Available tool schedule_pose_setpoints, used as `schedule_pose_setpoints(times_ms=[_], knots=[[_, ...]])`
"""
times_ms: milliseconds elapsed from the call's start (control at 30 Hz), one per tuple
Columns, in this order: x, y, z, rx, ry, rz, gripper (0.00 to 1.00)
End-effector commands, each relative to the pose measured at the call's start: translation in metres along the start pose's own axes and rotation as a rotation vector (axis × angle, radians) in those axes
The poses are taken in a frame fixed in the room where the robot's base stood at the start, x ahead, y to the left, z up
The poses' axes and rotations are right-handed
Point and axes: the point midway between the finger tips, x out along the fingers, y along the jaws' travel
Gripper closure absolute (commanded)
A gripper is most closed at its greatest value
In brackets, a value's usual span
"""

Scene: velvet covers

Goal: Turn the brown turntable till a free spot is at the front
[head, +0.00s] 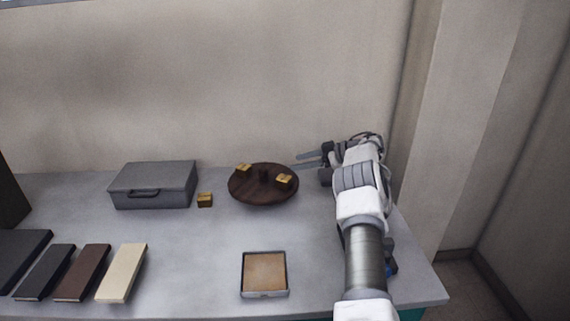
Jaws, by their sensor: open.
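The brown turntable (263,192) is a round dark disc at the back right of the table, with a short dark post at its middle. One gold block (243,169) sits at its back left and another gold block (284,181) at its right, toward the front. The front and left front of the disc look bare. My gripper (307,160) is to the right of and slightly behind the turntable, fingers pointing left toward its back right rim. The fingers are apart with nothing between them. I cannot tell whether a finger touches the disc.
A loose gold block (205,200) lies left of the turntable, beside a grey case (154,186). A shallow tray (265,291) with a tan inside is at the front. Several flat covers (122,272) lie front left. The table (200,245) is clear between them.

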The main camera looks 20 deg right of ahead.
Motion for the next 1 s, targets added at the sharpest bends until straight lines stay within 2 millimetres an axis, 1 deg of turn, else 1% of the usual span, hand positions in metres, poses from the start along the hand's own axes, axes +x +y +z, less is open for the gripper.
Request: schedule_pose_setpoints(times_ms=[33,200,333,567,667,767,867,900,967,1000], knots=[[-0.009,0.001,0.000,0.001,-0.001,0.003,0.28],[-0.023,0.000,0.000,0.000,-0.001,0.000,0.28],[-0.027,0.000,0.001,0.000,-0.001,0.000,0.28],[-0.026,0.000,0.000,0.000,-0.001,0.001,0.28],[-0.027,0.003,-0.007,-0.010,0.008,0.017,0.28],[-0.030,0.011,-0.029,-0.036,0.034,0.075,0.28],[-0.037,0.025,-0.067,-0.078,0.079,0.179,0.28],[-0.041,0.031,-0.086,-0.095,0.100,0.229,0.28],[-0.049,0.039,-0.114,-0.119,0.133,0.311,0.28],[-0.055,0.043,-0.132,-0.132,0.153,0.366,0.28]])
